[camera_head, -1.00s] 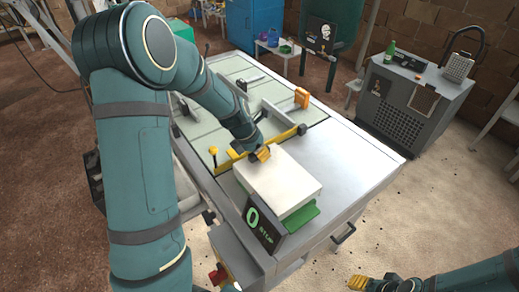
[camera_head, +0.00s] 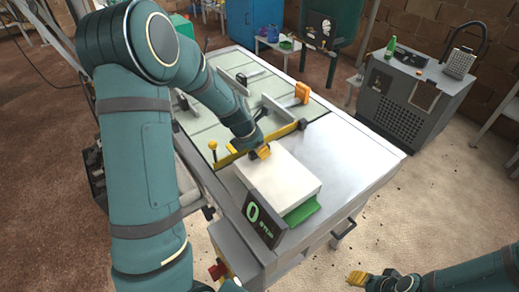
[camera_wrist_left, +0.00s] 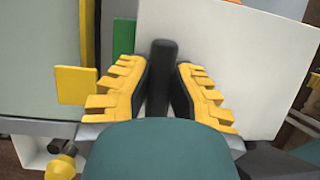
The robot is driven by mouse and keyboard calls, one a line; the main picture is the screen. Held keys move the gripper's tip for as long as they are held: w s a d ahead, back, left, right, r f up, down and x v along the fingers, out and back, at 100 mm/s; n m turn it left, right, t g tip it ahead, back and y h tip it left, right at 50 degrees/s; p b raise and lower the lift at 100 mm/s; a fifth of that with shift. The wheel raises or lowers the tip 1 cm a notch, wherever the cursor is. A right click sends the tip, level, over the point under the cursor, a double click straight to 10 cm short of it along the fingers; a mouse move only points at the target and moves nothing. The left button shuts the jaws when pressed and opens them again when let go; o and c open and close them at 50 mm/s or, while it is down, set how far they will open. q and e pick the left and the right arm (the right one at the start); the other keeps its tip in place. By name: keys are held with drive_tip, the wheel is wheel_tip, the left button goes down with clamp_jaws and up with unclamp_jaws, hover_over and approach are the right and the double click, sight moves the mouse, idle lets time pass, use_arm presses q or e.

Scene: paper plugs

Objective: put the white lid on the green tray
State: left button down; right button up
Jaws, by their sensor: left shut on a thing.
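The white lid (camera_head: 278,180) is a thick pale rectangular block at the near end of the workbench. The green tray (camera_head: 303,211) shows as a strip under its near right edge; the rest is hidden by the lid. A green piece (camera_wrist_left: 123,38) also shows beside the white lid (camera_wrist_left: 235,60) in the left wrist view. My left gripper (camera_head: 262,151) is at the lid's far left edge. In the wrist view its yellow fingers (camera_wrist_left: 160,90) are closed around a dark upright handle (camera_wrist_left: 162,60) in front of the lid. My right gripper (camera_head: 358,278) is low at the bottom right, away from the bench.
A black display (camera_head: 262,219) reading 0 stands at the bench's near left corner. A yellow bar (camera_head: 285,137) crosses the bench just behind the lid. The metal top (camera_head: 355,150) right of the lid is clear. A grey cabinet (camera_head: 405,110) stands farther right.

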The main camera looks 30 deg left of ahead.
use_arm(q)
drive_tip(key=shift+f, duration=0.5)
idle(0.3)
drive_tip(key=c, duration=0.9)
unclamp_jaws()
drive_tip(key=shift+c, duration=0.2)
drive_tip(key=shift+r, duration=0.15)
drive_tip(key=v, duration=1.1)
drive_tip(key=shift+s+r, duration=0.2)
drive_tip(key=shift+r, duration=0.15)
drive_tip(key=shift+a, duration=0.1)
